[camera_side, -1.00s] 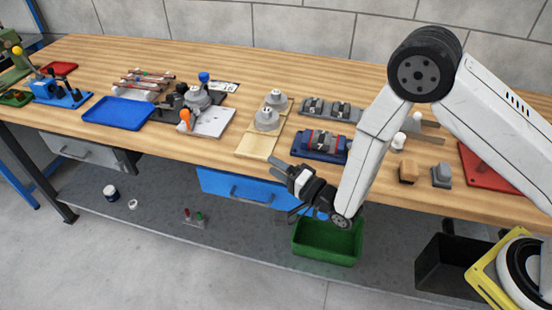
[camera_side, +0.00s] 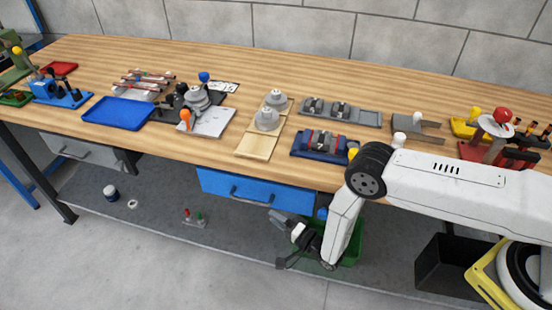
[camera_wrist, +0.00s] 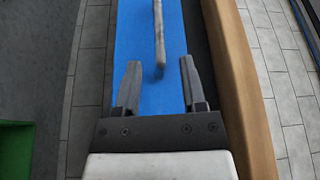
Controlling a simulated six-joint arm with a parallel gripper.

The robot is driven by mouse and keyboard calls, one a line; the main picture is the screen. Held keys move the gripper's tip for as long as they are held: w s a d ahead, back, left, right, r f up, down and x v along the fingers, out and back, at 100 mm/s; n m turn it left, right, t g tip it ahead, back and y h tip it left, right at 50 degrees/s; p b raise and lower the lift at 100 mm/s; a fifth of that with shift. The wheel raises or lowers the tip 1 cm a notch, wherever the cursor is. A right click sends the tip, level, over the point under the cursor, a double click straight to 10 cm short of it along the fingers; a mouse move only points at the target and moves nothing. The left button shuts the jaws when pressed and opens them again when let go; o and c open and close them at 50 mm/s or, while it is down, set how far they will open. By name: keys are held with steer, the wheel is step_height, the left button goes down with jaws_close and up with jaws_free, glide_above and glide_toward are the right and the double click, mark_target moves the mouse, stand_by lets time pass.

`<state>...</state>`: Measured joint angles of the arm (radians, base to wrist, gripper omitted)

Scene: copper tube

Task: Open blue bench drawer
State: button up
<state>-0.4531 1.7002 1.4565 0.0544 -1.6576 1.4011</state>
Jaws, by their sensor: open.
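The blue bench drawer (camera_side: 257,188) sits shut under the front edge of the workbench in the side view. Its grey bar handle (camera_side: 252,192) runs along its front. In the wrist view the blue front (camera_wrist: 135,50) fills the middle and the handle (camera_wrist: 160,35) points toward the space between the fingers. My gripper (camera_side: 276,240) is below and to the right of the drawer, in front of the bench. In the wrist view my gripper (camera_wrist: 158,80) has its two fingers spread apart. The handle's near end is at about fingertip level there; whether it lies between the fingers in depth is unclear.
The wooden bench top (camera_side: 300,80) overhangs above the drawer. A green bin (camera_side: 350,245) stands on the lower shelf (camera_side: 150,220), partly behind my arm. A grey drawer (camera_side: 80,150) is at the left. The floor in front is clear.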

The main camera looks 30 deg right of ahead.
steer(key=shift+w+f, duration=0.1)
steer(key=shift+w, duration=0.05)
steer(key=x, duration=0.7)
steer(key=shift+w, duration=0.25)
stand_by(0.3)
steer(key=shift+a, duration=0.15)
jaws_close()
stand_by(1.3)
